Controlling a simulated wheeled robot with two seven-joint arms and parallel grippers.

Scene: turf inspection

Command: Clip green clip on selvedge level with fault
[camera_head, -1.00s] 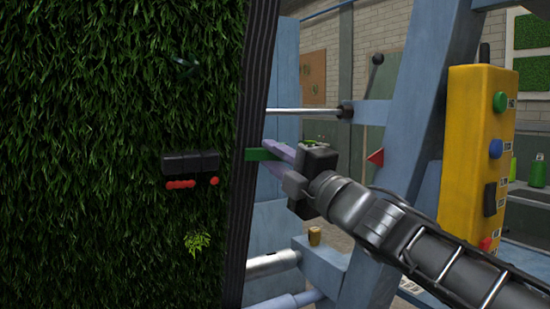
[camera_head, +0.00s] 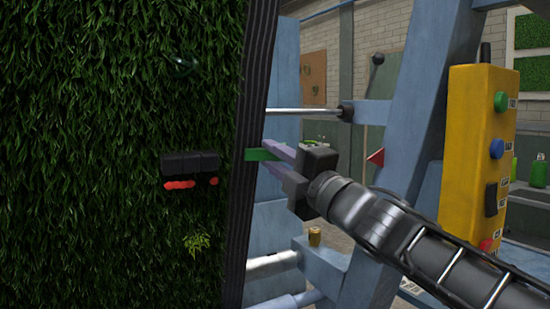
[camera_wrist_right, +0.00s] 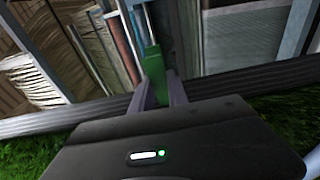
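My right gripper (camera_head: 279,160) is at the clip's outer end. Its two purple fingers stand apart, one above and one below the clip. The right wrist view also shows the green clip (camera_wrist_right: 153,75) between the spread fingers (camera_wrist_right: 158,95). On the turf (camera_head: 100,130), a pale green tuft (camera_head: 197,242) lies lower than the clip and a dark mark (camera_head: 185,66) higher. I cannot tell which is the fault.
A blue frame (camera_head: 420,95) with a metal rod (camera_head: 305,111) stands right of the turf. A yellow control box (camera_head: 478,150) is at the right.

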